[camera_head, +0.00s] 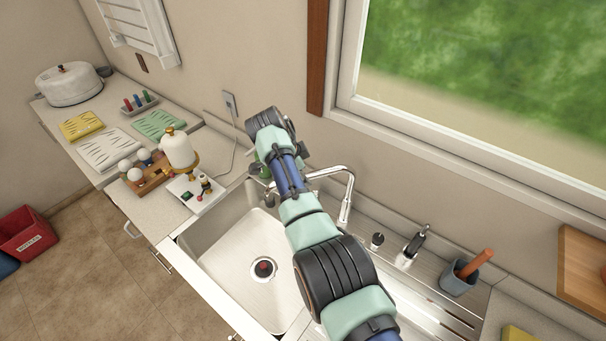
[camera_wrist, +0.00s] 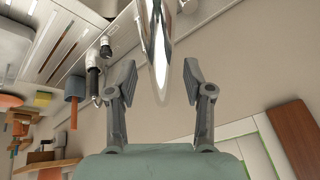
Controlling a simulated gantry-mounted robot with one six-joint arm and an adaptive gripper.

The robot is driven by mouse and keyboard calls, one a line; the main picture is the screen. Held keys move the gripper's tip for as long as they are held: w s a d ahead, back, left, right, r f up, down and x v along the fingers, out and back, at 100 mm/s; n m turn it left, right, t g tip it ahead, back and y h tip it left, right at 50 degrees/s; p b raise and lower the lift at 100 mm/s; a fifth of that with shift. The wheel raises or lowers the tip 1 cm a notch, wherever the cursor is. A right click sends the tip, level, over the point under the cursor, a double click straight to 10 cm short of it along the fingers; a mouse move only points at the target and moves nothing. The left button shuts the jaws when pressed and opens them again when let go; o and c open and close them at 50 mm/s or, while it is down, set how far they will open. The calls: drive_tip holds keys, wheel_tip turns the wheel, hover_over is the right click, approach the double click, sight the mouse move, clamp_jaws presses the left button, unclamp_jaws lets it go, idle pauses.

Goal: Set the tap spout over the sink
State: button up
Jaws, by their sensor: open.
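The chrome tap stands on the back edge of the sink unit. Its spout (camera_head: 330,170) arches left from the riser and passes behind my arm, so its outlet end is hard to make out. The sink basin (camera_head: 225,262) with its dark drain lies in front and to the left of the tap. My gripper (camera_wrist: 160,75) is open in the wrist view, with one finger on each side of the shiny spout (camera_wrist: 161,40). I see a gap on both sides, and cannot tell how deep the spout sits between the fingers.
A soap-pump-like fitting (camera_head: 415,243) and a grey cup (camera_head: 459,278) with an orange handle stand right of the tap. A white canister (camera_head: 178,150) on a wooden rack stands left of the sink. The wall and window (camera_head: 470,90) are close behind.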

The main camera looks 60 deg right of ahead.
drive_tip(key=v, duration=1.1)
